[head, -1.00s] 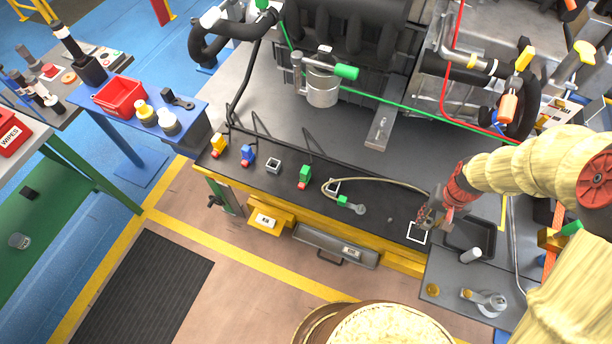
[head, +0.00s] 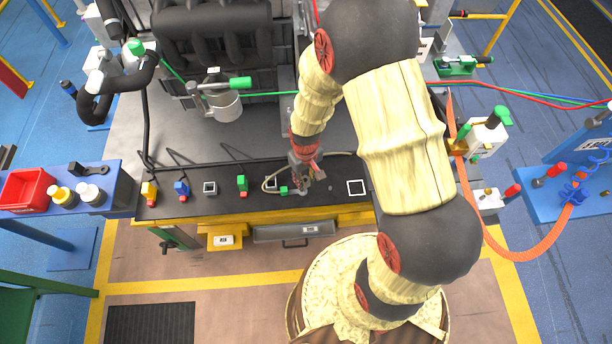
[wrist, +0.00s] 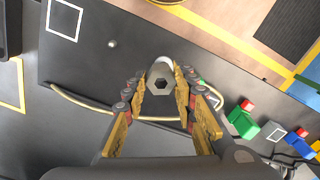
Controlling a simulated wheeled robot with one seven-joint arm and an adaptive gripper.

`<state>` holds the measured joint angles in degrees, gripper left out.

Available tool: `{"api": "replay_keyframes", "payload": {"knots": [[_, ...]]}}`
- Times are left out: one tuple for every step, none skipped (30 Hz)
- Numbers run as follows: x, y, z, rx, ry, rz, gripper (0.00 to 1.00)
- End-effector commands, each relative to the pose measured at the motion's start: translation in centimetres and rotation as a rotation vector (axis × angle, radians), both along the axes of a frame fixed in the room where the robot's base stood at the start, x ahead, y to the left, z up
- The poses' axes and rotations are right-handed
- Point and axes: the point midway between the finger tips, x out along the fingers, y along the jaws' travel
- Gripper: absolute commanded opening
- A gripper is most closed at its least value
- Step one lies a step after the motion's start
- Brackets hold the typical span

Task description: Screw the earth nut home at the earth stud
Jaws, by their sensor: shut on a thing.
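In the wrist view my gripper (wrist: 160,88) is shut on a grey hexagonal nut (wrist: 161,72) with a dark hole, taken to be the earth nut. A pale rounded edge shows just past the nut; I cannot tell whether it is the cable lug. In the head view my gripper (head: 302,188) is low over the dark bench strip, at the end of the beige cable (head: 268,178). The cable also shows passing behind the fingers in the wrist view (wrist: 85,103). The earth stud is hidden under the nut and fingers, so I cannot tell whether the nut touches it.
A white square outline (head: 356,187) and a small grey knob (head: 330,188) lie right of the gripper. The engine (head: 215,45) stands behind.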

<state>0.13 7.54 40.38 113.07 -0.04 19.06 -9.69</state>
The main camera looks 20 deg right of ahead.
Motion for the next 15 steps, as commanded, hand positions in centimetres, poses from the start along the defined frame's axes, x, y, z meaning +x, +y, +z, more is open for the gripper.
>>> {"api": "replay_keyframes", "payload": {"knots": [[0.36, -0.03, -0.08, 0.000, -0.001, 0.013, 0.00], [0.55, -0.04, -0.08, 0.000, -0.002, 0.023, 0.00], [0.84, -0.03, -0.06, -0.001, -0.002, 0.039, 0.00], [0.89, -0.04, -0.07, 0.000, -0.002, 0.047, 0.00], [0.93, -0.04, -0.07, 0.000, -0.002, 0.052, 0.00], [0.93, -0.03, -0.06, 0.000, -0.001, 0.058, 0.00], [0.92, -0.03, -0.06, 0.000, -0.001, 0.059, 0.00], [0.92, -0.03, -0.05, 0.000, -0.001, 0.060, 0.00], [0.92, -0.03, -0.04, 0.000, -0.002, 0.060, 0.00], [0.92, -0.02, -0.04, 0.000, -0.001, 0.060, 0.00], [0.92, -0.02, -0.04, 0.000, -0.002, 0.060, 0.00], [0.92, -0.02, -0.03, 0.000, -0.002, 0.059, 0.00], [0.92, -0.02, -0.03, 0.000, -0.002, 0.059, 0.00], [0.92, -0.02, -0.03, 0.000, -0.002, 0.059, 0.00], [0.91, -0.02, -0.01, 0.000, -0.002, 0.059, 0.00]]}}
